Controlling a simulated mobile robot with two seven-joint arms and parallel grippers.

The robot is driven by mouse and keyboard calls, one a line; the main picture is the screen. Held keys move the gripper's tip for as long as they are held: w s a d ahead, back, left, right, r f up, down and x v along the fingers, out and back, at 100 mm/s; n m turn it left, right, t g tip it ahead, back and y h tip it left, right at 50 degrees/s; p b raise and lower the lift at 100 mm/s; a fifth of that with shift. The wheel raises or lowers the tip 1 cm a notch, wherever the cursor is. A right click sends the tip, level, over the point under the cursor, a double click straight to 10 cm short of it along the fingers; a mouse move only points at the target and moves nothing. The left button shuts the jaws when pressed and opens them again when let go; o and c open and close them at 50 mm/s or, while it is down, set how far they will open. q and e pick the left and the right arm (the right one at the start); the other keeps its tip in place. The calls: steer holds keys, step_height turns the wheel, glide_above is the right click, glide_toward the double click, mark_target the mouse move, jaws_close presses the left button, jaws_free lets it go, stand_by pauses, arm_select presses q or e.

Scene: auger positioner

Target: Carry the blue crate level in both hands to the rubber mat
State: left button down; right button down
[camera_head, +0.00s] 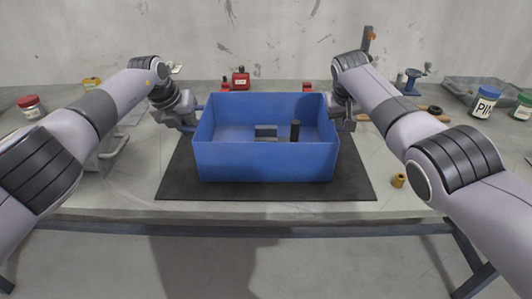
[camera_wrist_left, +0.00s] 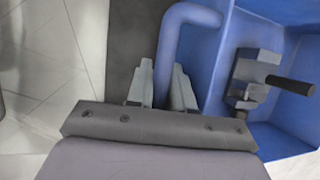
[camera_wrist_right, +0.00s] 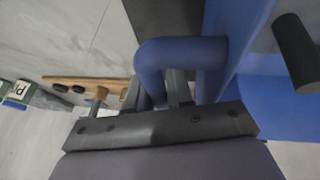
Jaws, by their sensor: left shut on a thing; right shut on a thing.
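The blue crate (camera_head: 265,162) is level over the black rubber mat (camera_head: 350,188), near its middle; I cannot tell whether its base touches the mat. A grey metal tool with a dark handle (camera_head: 295,130) lies inside, and it also shows in the left wrist view (camera_wrist_left: 262,75). My left gripper (camera_head: 196,113) is shut on the crate's left handle, a blue loop in the left wrist view (camera_wrist_left: 175,40). My right gripper (camera_head: 338,112) is shut on the right handle, a blue loop in the right wrist view (camera_wrist_right: 165,55). The mat under the crate is hidden.
A red-lidded jar (camera_head: 30,107) stands at far left. A red item (camera_head: 240,79) is behind the crate. A small brass piece (camera_head: 398,180) lies right of the mat. The bench's front edge is close to the mat.

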arm_select(q)
steer(key=shift+a+f, duration=0.15)
steer(key=shift+a, duration=0.05)
arm_select(e)
steer(key=shift+d, duration=0.15)
arm_select(q)
steer(key=c, duration=1.1)
jaws_free()
steer(key=shift+f, duration=0.15)
arm_select(e)
steer(key=c, duration=1.1)
jaws_free()
steer(key=shift+f, duration=0.2)
arm_select(q)
steer(key=shift+o, duration=0.5)
arm_select(e)
steer(key=shift+o, duration=0.5)
steer(key=shift+s, duration=0.1)
arm_select(q)
steer(key=shift+d, duration=0.1)
steer(key=shift+r, duration=0.25)
